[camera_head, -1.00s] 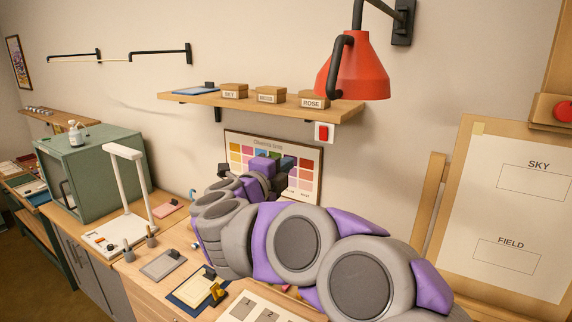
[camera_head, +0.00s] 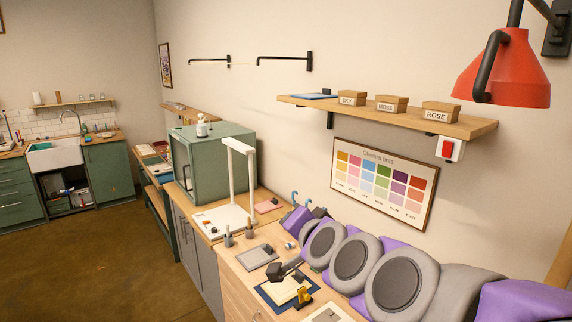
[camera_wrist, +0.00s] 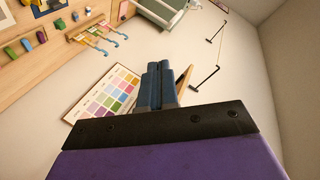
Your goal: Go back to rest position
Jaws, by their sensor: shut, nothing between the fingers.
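My gripper (camera_wrist: 159,84) shows in the wrist view with its two dark blue fingers pressed together and nothing between them. Behind the fingers is the wall, with the colour tint chart (camera_wrist: 108,92) to their left. In the head view my grey and purple arm stretches along the right part of the workbench, below the tint chart (camera_head: 383,182). The far end of the arm is near the blue hooks, and the fingers cannot be made out there.
A wooden shelf (camera_head: 467,127) with labelled boxes and a red lamp (camera_head: 505,70) are above the arm. Open floor (camera_head: 90,265) lies to the left.

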